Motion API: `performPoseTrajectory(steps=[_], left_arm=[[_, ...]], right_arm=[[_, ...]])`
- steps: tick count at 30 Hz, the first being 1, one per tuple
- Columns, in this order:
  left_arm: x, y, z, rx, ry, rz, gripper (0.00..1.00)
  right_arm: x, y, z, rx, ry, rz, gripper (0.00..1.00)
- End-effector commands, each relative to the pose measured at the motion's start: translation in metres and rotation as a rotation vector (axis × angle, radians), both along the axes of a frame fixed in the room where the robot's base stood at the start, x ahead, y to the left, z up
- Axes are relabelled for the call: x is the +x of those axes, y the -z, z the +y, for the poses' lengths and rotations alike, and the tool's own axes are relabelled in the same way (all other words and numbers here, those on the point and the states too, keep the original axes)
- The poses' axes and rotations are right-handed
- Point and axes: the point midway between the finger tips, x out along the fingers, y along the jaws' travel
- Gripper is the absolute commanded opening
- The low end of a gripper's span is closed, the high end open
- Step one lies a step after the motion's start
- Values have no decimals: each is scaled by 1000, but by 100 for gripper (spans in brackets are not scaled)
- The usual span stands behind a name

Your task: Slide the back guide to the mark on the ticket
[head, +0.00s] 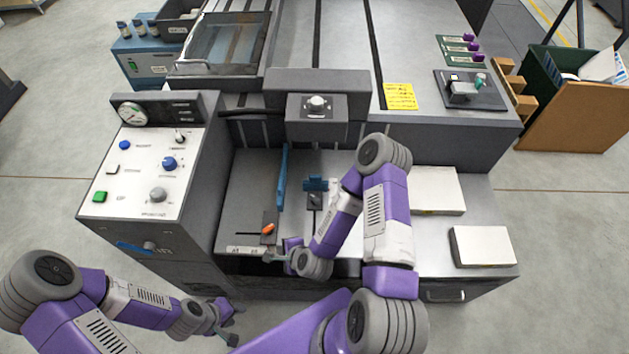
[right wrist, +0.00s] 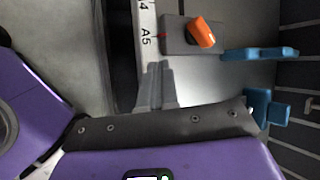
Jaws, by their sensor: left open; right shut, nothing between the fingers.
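A grey block with an orange lever (head: 268,229) sits at the front of the machine's bed, beside a white scale strip (head: 245,250). In the right wrist view the orange lever (right wrist: 201,32) is turned at an angle, and a red pointer line on the block (right wrist: 176,45) is level with the A5 label. A long blue plate (head: 283,180) stands behind the block. A smaller blue guide (head: 316,184) is to its right. The yellow ticket (head: 399,96) lies on the machine top; its writing is too small to read. My right gripper (head: 272,257) is shut and empty, just in front of the block, apart from it; its fingers also show in the right wrist view (right wrist: 157,85). My left gripper (head: 230,336) is open and low at the front.
A control panel (head: 135,180) with a gauge and knobs stands left of the bed. White paper stacks (head: 482,246) lie at the right. A grey head with a knob (head: 316,115) overhangs the bed's back. A crate with papers (head: 575,95) stands at far right.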

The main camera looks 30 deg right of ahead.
Motion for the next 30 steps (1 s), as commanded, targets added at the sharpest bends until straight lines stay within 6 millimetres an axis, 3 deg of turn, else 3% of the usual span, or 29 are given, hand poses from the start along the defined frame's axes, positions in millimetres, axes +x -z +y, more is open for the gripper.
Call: performPoseTrajectory(steps=[6, 13, 20, 30], left_arm=[[0, -20, 0, 0, 0, 0, 43], [0, -31, 0, 0, 0, -1, 43], [0, -31, 0, 0, 0, -1, 43], [0, 4, 0, 0, -1, 0, 43]], right_arm=[[23, -46, -47, 339, 699, -141, 0], [24, -85, -100, 654, 1237, -348, 0], [21, -97, -121, 771, 1407, -446, 0], [37, -82, -131, 774, 1409, -451, 0]])
